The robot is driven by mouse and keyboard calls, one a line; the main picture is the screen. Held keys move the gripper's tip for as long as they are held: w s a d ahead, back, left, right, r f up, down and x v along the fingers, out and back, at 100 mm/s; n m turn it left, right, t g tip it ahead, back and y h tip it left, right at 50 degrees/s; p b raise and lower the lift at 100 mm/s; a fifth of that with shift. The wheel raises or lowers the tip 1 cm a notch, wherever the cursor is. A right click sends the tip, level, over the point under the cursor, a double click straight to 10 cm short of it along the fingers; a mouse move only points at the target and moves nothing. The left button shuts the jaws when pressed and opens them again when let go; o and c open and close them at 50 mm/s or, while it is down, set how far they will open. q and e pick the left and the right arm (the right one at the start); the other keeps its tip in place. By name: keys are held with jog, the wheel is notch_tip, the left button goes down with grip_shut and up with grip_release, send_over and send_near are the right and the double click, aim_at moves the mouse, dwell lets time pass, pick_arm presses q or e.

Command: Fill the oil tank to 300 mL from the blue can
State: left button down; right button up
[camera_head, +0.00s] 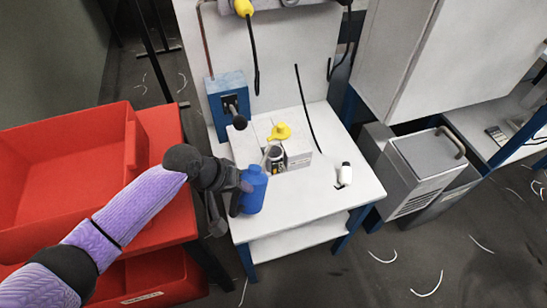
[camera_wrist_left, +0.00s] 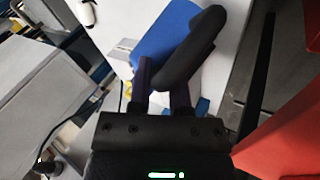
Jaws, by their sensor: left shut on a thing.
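The blue can (camera_head: 252,192) stands upright, or nearly so, at the front left of the white table, with a pale thin spout rising from its top. I cannot tell if its base touches the table. My left gripper (camera_head: 238,184) is at the can's left side, shut on its black handle. In the left wrist view the fingers (camera_wrist_left: 160,88) close around the handle (camera_wrist_left: 190,55) beside the blue body (camera_wrist_left: 165,32). The oil tank appears to be the pale box (camera_head: 298,150) behind the can, with a yellow cap or funnel (camera_head: 281,131) on top. Its level is unreadable.
A white table (camera_head: 310,200) carries these things. A small white-and-black object (camera_head: 345,174) lies at its right. A blue box with a black switch (camera_head: 229,100) stands behind. A red bin (camera_head: 65,165) is left and a grey metal cabinet (camera_head: 425,160) right.

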aim_at(243, 209)
pick_arm(q)
jog(key=f+t+b, duration=0.1)
jog(key=f+b, duration=0.2)
jog(key=f+t+h+b, duration=0.1)
jog(key=f+b, duration=0.1)
jog(key=f+t+h+b, duration=0.1)
jog(key=f+t+b, duration=0.1)
jog(key=f+b, duration=0.1)
jog(key=shift+s+a+f+m+b, duration=0.1)
jog(key=shift+s+f+m+b, duration=0.2)
jog(key=shift+s+m, duration=0.1)
pick_arm(e)
notch_tip(243, 209, down, 9)
jog(key=s, duration=0.3)
pick_arm(q)
jog(key=s+r+p, duration=0.4)
jog(key=r+p, duration=0.2)
jog(key=p, duration=0.2)
jog(key=shift+s+d+h, duration=0.2)
jog(key=shift+h, duration=0.1)
pick_arm(e)
notch_tip(243, 209, up, 8)
jog(key=w, duration=0.2)
jog(key=shift+w+r, duration=0.2)
jog(key=shift+d, duration=0.1)
